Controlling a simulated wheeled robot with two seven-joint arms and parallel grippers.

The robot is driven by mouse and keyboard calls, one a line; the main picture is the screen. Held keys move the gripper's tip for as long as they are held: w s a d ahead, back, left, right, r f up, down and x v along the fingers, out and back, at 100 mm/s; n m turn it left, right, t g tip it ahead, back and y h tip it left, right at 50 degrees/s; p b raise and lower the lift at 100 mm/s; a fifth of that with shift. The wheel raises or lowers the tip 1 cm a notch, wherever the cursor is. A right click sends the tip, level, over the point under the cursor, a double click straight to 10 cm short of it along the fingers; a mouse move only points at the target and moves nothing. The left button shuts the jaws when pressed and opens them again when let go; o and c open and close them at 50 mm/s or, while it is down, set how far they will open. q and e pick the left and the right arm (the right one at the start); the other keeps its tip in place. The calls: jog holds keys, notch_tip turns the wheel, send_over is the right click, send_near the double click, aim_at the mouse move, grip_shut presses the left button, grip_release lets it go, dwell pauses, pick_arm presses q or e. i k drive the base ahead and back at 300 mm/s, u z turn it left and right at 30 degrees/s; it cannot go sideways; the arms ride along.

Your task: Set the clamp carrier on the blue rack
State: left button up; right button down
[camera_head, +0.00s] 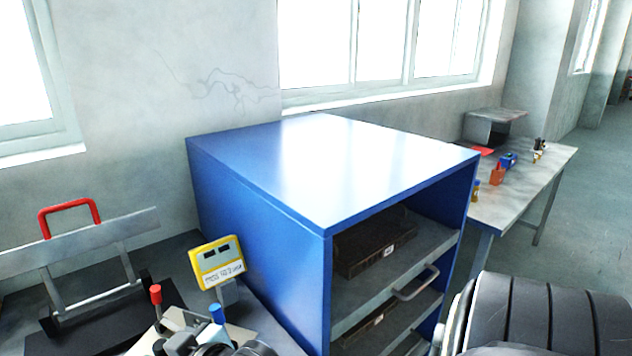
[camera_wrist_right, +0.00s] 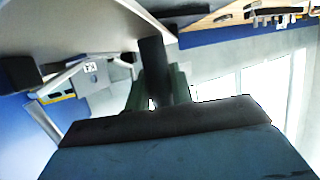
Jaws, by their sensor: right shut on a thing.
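The blue rack (camera_head: 262,190) stands in the middle of the head view, with a bare flat top and an open front with shelves. What looks like the clamp carrier (camera_head: 178,322), a pale plate with metal clamps and red and blue handle tips, shows at the bottom edge, left of the rack. The picture's edge cuts it off. In the right wrist view my right gripper (camera_wrist_right: 157,98) is shut on a dark upright bar that meets a broad grey plate (camera_wrist_right: 90,22), seemingly the carrier. My left gripper is not in view.
A yellow sign (camera_head: 217,262) stands close to the rack's left side. A red-handled frame (camera_head: 70,207) is at left. A workbench (camera_head: 520,193) with small items is behind right.

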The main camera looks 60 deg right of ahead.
aim_at(369, 159)
jog(key=k, duration=1)
jog(key=u, duration=1.4)
jog(key=i, duration=0.55)
jog(key=z, duration=3.1)
jog(key=i, duration=0.5)
jog(key=u, duration=0.05)
